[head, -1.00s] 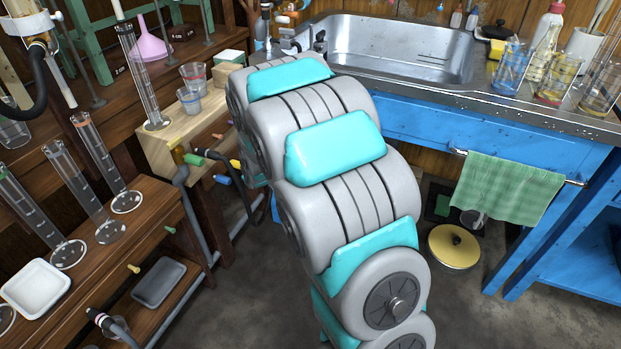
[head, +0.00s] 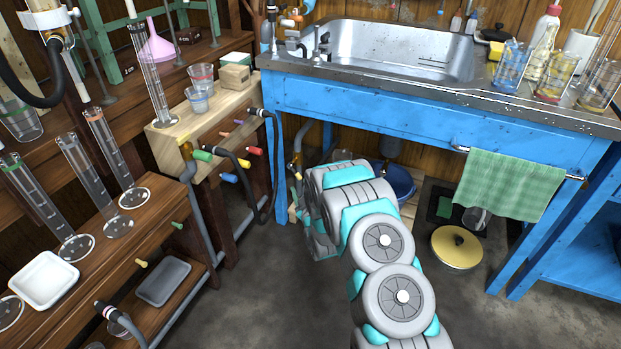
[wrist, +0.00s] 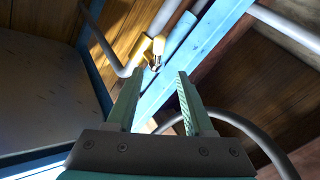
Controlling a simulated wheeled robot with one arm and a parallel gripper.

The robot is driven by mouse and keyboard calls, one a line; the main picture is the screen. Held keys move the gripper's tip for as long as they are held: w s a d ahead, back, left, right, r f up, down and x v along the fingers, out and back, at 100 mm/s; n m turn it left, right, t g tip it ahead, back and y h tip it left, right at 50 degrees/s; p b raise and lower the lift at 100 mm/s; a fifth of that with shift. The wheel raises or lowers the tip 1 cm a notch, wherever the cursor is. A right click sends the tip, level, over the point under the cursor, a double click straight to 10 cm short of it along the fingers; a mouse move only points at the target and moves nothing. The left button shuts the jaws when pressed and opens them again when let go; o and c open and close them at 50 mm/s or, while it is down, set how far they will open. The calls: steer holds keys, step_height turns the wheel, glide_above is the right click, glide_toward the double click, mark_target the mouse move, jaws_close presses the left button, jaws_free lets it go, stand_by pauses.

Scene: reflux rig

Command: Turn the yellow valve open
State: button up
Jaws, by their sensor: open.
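The yellow valve (wrist: 157,47) shows in the wrist view as a small yellow handle beside a grey pipe and a blue beam. My gripper (wrist: 158,75) is open and empty, its two green fingers apart. The valve appears beyond the fingertips, roughly in line with the gap between them, and no contact shows. In the head view a small yellow piece (head: 297,173) sits on piping under the left end of the sink, close to my arm; it looks like the same valve. My gripper is hidden behind my arm links in the head view.
The blue sink bench (head: 400,108) stands over my arm, with a blue bucket (head: 401,181) below it. A wooden block (head: 165,145) with coloured taps and hoses stands at left. A yellow lid (head: 457,250) lies at right. The wrist view shows a curved grey pipe (wrist: 245,125) near the right finger.

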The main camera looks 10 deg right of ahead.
mark_target(295, 173)
steer(key=shift+w+a+f, duration=0.1)
steer(key=shift+w, duration=3.7)
steer(key=shift+c, duration=0.2)
jaws_close()
